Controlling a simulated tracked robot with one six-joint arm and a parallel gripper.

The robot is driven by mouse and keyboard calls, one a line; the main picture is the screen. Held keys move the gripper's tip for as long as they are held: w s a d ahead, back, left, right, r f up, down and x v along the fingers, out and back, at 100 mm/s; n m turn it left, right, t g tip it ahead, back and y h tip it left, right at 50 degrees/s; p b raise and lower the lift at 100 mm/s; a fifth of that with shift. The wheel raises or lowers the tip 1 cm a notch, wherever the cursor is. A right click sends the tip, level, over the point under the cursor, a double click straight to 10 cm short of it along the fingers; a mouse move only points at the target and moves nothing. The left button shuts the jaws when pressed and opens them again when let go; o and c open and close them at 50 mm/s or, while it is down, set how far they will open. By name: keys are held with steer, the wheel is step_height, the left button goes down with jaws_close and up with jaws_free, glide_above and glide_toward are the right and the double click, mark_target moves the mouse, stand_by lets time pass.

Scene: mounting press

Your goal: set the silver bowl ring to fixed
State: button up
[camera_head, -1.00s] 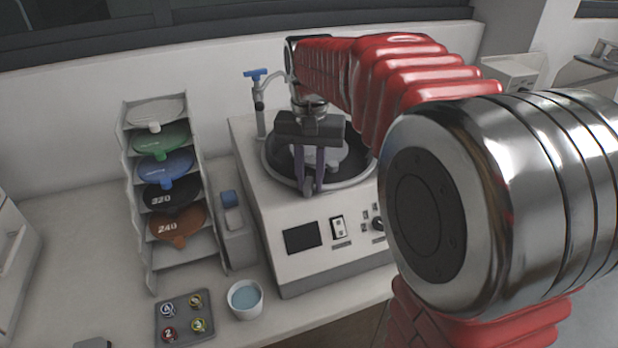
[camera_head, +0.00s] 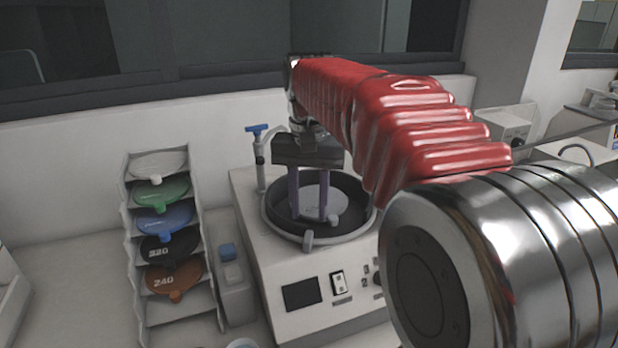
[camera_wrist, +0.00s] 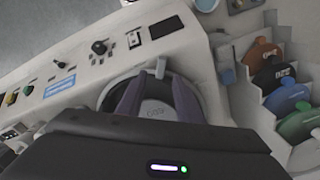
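The silver bowl ring (camera_head: 345,238) circles the dark round bowl on top of the white press machine. A grey tab (camera_head: 308,240) sticks up at its front; the tab also shows in the wrist view (camera_wrist: 160,67). My gripper (camera_head: 308,217) points down over the bowl, its two purple fingers apart with nothing between them. In the wrist view the fingers (camera_wrist: 156,84) straddle a view of the pale disc in the bowl. The fingertips appear above and behind the tab, apart from it. The far part of the ring is partly hidden by my gripper and arm.
A rack (camera_head: 140,285) of coloured discs stands left of the machine (camera_head: 280,265). A blue-topped post (camera_head: 259,160) rises at the bowl's back left. The front panel has a dark screen (camera_head: 302,293) and switches. My arm covers the right side.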

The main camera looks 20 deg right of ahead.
step_height(320, 180, up, 7)
steer(key=shift+f, duration=0.2)
stand_by(0.6)
step_height(320, 180, down, 7)
steer(key=n+t, duration=0.1)
steer(key=n, duration=0.1)
steer(key=shift+a+n+t, duration=0.15)
steer(key=shift+n+t, duration=0.15)
steer(key=s+a+f+n+t, duration=0.1)
steer(key=s+f, duration=0.3)
steer(key=s, duration=0.5)
steer(key=s+a+f+n+t, duration=0.2)
steer(key=s+a+f+t, duration=0.1)
steer(key=s, duration=0.7)
steer(key=shift+a+f, duration=0.5)
steer(key=shift+f, duration=0.6)
